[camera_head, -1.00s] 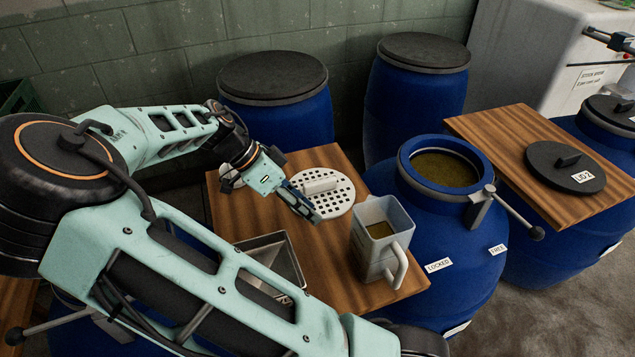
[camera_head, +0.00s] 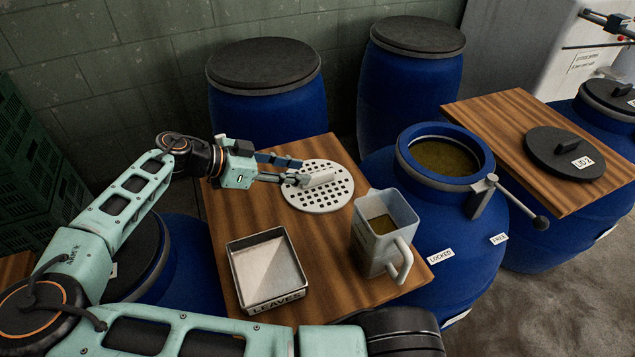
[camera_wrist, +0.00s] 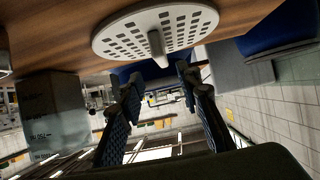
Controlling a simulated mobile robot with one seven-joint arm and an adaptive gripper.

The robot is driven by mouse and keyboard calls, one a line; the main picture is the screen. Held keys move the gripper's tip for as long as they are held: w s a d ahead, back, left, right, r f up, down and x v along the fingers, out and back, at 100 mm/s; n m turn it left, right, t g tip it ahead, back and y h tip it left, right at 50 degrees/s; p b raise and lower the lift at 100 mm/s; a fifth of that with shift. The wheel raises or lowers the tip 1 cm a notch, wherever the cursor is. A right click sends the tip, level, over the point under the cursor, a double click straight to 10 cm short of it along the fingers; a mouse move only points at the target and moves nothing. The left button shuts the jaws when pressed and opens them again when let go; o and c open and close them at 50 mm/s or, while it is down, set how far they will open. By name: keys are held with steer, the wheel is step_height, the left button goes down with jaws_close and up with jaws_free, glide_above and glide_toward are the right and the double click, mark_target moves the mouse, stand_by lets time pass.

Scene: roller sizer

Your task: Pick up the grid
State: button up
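The grid (camera_head: 330,199) is a round white plate with square holes and a raised bar handle (camera_head: 318,180). It lies flat on the wooden board, near its back edge. My gripper (camera_head: 293,171) comes in from the left, low over the board, its fingers pointing right toward the handle. In the wrist view the grid (camera_wrist: 118,40) is at the top, and its handle (camera_wrist: 157,48) lies ahead of the gap between the fingertips. My gripper (camera_wrist: 157,80) is open there, with nothing between the fingers. I cannot tell whether a finger touches the grid.
A metal tray marked LEAVES (camera_head: 250,279) and a grey jug (camera_head: 363,245) with brown contents stand on the board (camera_head: 316,280) in front of the grid. An open blue barrel (camera_head: 455,250) is to the right. Closed barrels (camera_head: 265,118) stand behind. A second board (camera_head: 505,140) holds a black lid (camera_head: 560,150).

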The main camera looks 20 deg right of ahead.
mark_target(315, 174)
steer(key=shift+f+x, duration=0.2)
steer(key=shift+x, duration=2.55)
steer(key=shift+w+a, duration=0.1)
steer(key=shift+w, duration=0.1)
steer(key=shift+c, duration=0.7)
jaws_close()
